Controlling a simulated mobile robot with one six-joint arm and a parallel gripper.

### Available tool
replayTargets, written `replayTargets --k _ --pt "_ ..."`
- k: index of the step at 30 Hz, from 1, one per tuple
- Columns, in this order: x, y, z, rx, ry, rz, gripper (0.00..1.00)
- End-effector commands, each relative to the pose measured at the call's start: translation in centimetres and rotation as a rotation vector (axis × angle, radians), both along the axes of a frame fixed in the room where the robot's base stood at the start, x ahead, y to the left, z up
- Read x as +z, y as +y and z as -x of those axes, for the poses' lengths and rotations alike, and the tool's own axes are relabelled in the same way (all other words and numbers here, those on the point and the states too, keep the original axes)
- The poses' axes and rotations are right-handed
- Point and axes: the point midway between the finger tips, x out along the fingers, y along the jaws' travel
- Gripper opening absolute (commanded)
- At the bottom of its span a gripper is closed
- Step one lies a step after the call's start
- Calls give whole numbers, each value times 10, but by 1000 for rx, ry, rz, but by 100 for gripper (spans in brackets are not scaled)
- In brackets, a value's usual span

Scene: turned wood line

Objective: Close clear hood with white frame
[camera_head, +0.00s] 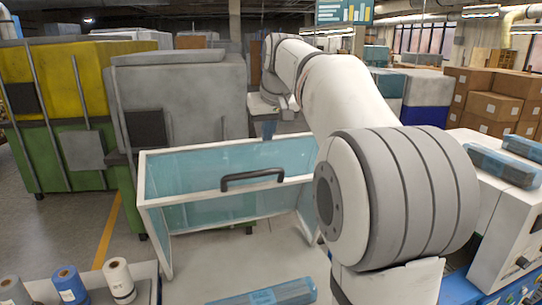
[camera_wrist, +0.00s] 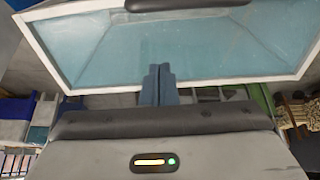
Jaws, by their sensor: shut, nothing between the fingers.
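The clear hood with its white frame (camera_head: 146,190) stands in the middle of the head view, with bluish see-through panels. It looks raised, with an open gap below its front edge over a pale grey surface. A black bar handle (camera_head: 252,180) is on its front edge. In the wrist view, the hood (camera_wrist: 100,55) fills the upper part and the handle (camera_wrist: 185,4) is cut off at the top. My gripper (camera_wrist: 158,70) is shut and empty, its blue fingers overlapping the hood's lower frame edge in the picture. Contact cannot be told. In the head view, my gripper is at the hood's far side.
Rolls of film (camera_head: 118,280) stand in a tray at lower left. A blue package (camera_head: 265,294) lies in front of the hood. A white machine (camera_head: 510,235) is at right. Large grey (camera_head: 180,100) and green-yellow bins stand behind, with cardboard boxes (camera_head: 490,105) at back right.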

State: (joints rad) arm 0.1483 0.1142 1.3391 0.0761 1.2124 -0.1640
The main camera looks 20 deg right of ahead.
Motion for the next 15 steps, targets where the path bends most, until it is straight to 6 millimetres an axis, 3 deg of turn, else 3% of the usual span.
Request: replayTargets --k 11,15 --pt "-70 0 -36 -1 6 0 0" --pt "-75 0 -20 -2 2 0 0"
